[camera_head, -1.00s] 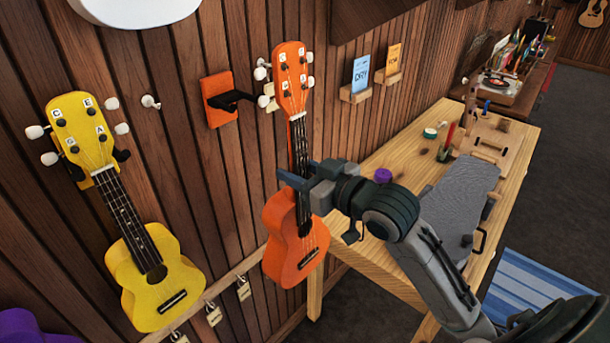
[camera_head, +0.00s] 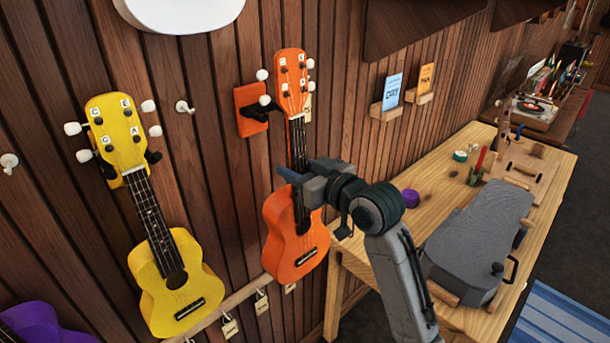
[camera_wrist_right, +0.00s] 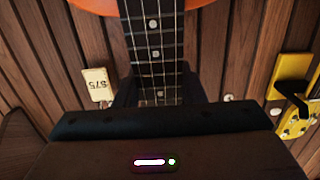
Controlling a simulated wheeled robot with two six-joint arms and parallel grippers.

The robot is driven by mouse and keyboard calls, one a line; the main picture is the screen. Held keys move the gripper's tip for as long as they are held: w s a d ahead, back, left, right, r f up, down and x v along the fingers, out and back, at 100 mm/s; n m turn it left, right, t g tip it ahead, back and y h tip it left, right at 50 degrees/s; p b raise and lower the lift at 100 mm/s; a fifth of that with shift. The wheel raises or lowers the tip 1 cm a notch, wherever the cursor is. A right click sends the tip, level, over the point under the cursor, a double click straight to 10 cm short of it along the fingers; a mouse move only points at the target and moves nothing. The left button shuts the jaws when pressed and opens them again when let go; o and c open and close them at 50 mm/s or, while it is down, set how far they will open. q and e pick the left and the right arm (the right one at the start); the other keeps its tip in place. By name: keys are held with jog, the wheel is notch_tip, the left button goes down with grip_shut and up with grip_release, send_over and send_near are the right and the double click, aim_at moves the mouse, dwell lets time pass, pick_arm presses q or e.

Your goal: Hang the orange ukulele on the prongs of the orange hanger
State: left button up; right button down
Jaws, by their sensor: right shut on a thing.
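The orange ukulele (camera_head: 288,252) is upright, headstock up, in front of the wooden wall. My right gripper (camera_head: 298,180) is shut on its neck, just above the body. The fretted neck (camera_wrist_right: 155,45) runs between the dark fingers in the right wrist view, with the orange body at the top edge. The orange hanger (camera_head: 248,98) is on the wall just left of the headstock. Its black prongs (camera_head: 263,110) reach toward the upper neck below the headstock and are partly hidden by it. I cannot tell whether they touch. My left gripper is out of view.
A yellow ukulele (camera_head: 182,285) hangs at left, and its hanger (camera_wrist_right: 292,68) shows in the wrist view. A purple ukulele (camera_head: 40,325) is at lower left. A wooden bench (camera_head: 375,260) with a grey case stands at right. Card holders (camera_head: 388,108) are on the wall.

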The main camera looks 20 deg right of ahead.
jog(key=shift+w+a, duration=0.1)
jog(key=shift+w, duration=0.25)
jog(key=shift+s+r, duration=0.1)
jog(key=shift+w+p, duration=0.2)
jog(key=shift+p, duration=0.2)
jog(key=shift+w, duration=0.1)
dwell(0.3)
jog(key=shift+r+x, duration=0.1)
jog(key=shift+x, duration=1.25)
jog(key=shift+r+x, duration=0.15)
jog(key=shift+x, duration=1.25)
jog(key=shift+f+b, duration=0.35)
jog(key=shift+f, duration=0.75)
jog(key=shift+a, duration=0.1)
